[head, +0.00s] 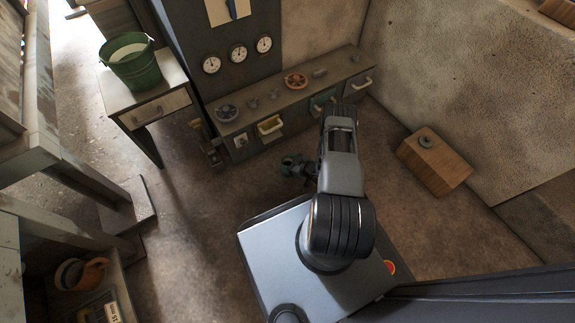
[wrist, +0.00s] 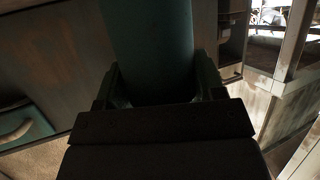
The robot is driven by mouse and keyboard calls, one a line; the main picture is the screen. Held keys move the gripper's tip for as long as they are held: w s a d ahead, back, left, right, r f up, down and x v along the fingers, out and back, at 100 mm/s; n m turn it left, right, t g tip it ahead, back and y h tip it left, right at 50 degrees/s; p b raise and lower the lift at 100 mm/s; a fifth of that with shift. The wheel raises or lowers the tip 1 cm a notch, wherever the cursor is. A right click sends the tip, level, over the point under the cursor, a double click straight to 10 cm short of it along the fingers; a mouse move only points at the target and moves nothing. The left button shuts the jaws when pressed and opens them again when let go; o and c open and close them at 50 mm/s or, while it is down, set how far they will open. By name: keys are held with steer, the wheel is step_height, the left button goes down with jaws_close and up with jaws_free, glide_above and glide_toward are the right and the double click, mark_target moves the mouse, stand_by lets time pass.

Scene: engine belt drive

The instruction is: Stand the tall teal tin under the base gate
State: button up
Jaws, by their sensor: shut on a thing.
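My gripper (wrist: 155,88) is shut on the tall teal tin (wrist: 148,45), which rises between the two fingers in the wrist view. The tin's top runs out of that view and its lower end is hidden behind the gripper. In the head view, my arm reaches toward the low cabinet, and a small teal shape (head: 292,160) shows at its end above the floor; the fingers are too small to make out there. I cannot tell which part is the base gate.
The low cabinet (head: 290,100) has handled drawers and several small wheels and fittings on top. A side table (head: 150,108) with a green bucket (head: 131,62) stands left. A wooden block (head: 435,165) lies right. Open floor (head: 190,215) lies left of my base.

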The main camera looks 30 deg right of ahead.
steer(key=shift+f, duration=0.7)
steer(key=shift+a+r, duration=0.1)
steer(key=shift+a, duration=0.05)
steer(key=o, duration=1)
steer(key=shift+o, duration=0.2)
